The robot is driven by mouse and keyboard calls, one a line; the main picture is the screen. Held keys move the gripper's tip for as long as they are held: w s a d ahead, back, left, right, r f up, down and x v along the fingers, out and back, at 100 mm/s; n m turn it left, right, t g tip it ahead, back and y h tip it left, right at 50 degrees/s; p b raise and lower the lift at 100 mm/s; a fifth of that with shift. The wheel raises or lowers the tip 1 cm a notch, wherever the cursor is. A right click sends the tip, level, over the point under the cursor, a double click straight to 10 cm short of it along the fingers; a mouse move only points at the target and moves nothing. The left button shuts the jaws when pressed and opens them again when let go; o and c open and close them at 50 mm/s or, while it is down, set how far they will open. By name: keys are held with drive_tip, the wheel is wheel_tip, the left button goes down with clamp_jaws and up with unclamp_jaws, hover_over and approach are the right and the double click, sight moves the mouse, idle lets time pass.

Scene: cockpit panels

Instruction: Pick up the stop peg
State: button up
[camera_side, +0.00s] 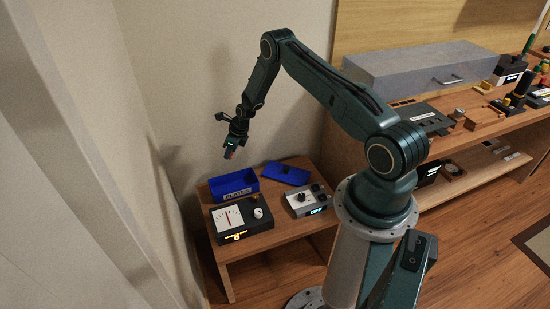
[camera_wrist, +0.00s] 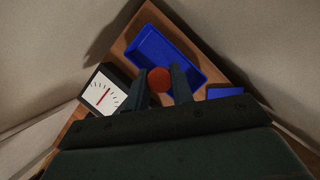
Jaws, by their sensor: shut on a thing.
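The stop peg shows as a round red-orange end (camera_wrist: 160,80) between my fingers in the wrist view. In the side view it is a small red tip (camera_side: 229,155) at the end of my gripper (camera_side: 236,146). My gripper (camera_wrist: 163,88) is shut on the peg and holds it in the air, above the small wooden table. The peg's lower length is hidden in the wrist view. The blue open box (camera_side: 234,185) with a label on its front lies below; it also shows in the wrist view (camera_wrist: 190,52), just beyond the fingers.
The black box with a white dial (camera_side: 229,218) and the grey box with a black knob (camera_side: 305,200) stand on the small table (camera_side: 265,240). A flat blue lid (camera_side: 286,173) lies behind. Walls are close to the left. A cluttered workbench (camera_side: 465,140) stands at right.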

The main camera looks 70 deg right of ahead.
drive_tip(key=shift+r, duration=0.95)
drive_tip(key=shift+s, duration=0.1)
drive_tip(key=shift+s+d+f+n, duration=0.2)
drive_tip(key=shift+s+d+n, duration=0.05)
drive_tip(key=shift+d+n, duration=0.05)
drive_tip(key=s+d+f+n+g, duration=0.2)
drive_tip(key=s+d+n, duration=0.1)
drive_tip(key=s+n, duration=0.6)
drive_tip(key=s+d+f+n+g+y, duration=0.1)
drive_tip(key=s+d+f+n+g, duration=0.2)
drive_tip(key=s+n, duration=0.6)
drive_tip(key=s+d+f+n+g, duration=0.3)
drive_tip(key=s+d+n, duration=0.2)
drive_tip(key=s+n, duration=0.4)
drive_tip(key=shift+s+f+y, duration=0.2)
drive_tip(key=shift+s+y, duration=0.2)
drive_tip(key=shift+s, duration=1.8)
drive_tip(key=shift+d+f, duration=0.1)
drive_tip(key=shift+f, duration=2.8)
drive_tip(key=shift+f, duration=0.6)
